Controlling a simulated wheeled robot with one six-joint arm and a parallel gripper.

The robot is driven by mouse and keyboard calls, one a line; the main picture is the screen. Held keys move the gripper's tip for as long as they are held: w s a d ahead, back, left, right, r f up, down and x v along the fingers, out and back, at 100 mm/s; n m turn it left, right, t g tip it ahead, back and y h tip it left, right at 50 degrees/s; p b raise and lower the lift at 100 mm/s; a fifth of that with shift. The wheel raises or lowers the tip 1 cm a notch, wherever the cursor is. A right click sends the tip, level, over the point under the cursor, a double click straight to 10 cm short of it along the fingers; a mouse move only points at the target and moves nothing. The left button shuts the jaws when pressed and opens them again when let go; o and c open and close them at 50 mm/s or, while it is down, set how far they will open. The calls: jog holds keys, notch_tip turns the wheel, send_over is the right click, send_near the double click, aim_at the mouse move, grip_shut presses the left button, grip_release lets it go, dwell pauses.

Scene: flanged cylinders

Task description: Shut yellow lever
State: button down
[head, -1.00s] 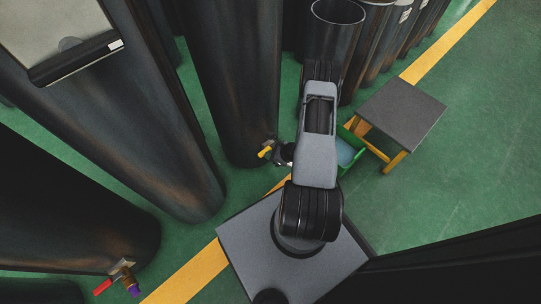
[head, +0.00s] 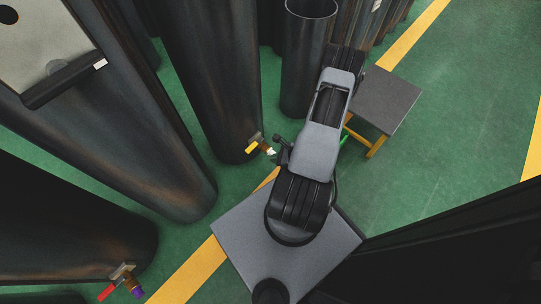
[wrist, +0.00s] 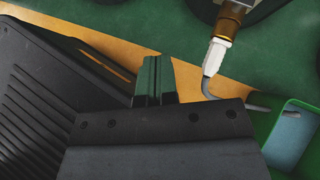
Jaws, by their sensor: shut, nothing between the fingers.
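The yellow lever (head: 252,148) is on a small brass valve (head: 264,145) low on a tall dark cylinder, left of my arm in the head view. It points down and left. My gripper (head: 279,146) is just right of the valve, and a gap to the lever shows. In the wrist view my gripper's fingers (wrist: 153,80) are shut and empty. The brass valve end (wrist: 232,14) with its white nozzle (wrist: 218,54) is at the upper right there, apart from the fingers. The yellow lever is not visible in the wrist view.
A second valve with a red lever (head: 106,291) and a purple end is at the lower left. A grey-topped stool (head: 388,100) stands right of my arm. Green floor is free farther right.

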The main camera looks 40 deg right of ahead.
jog(key=shift+s+r, duration=0.25)
jog(key=s+a+r+p, duration=0.1)
jog(key=s+a+r, duration=0.1)
jog(key=s, duration=0.3)
jog(key=s+a+r+p, duration=0.1)
jog(key=s+a+r, duration=0.2)
jog(key=s, duration=0.3)
jog(key=shift+r+p, duration=0.4)
jog(key=shift+r, duration=0.1)
dwell(0.6)
